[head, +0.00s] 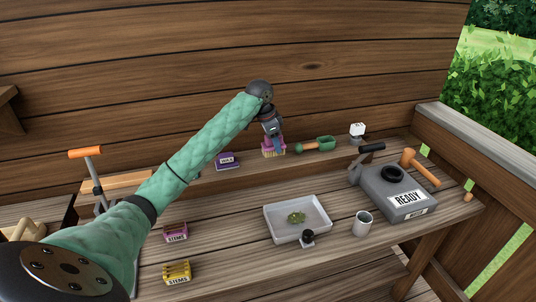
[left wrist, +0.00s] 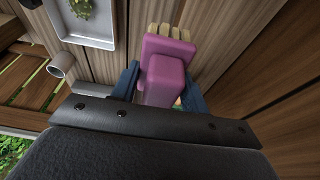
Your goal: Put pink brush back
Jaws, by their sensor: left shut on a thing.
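The pink brush (head: 273,150) has a pink-purple body with pale bristles at its lower end. My left gripper (head: 273,138) is shut on it, above or at the raised back shelf. In the left wrist view the pink brush (left wrist: 166,62) stands between the blue fingers of my left gripper (left wrist: 165,90), with its bristles pointing away from the palm. I cannot tell whether the bristles touch the shelf. My right gripper is not in view.
In front are a white tray (head: 318,229) with green leaves, a grey cup (head: 362,223), a READY device (head: 398,193) and an orange mallet (head: 420,167).

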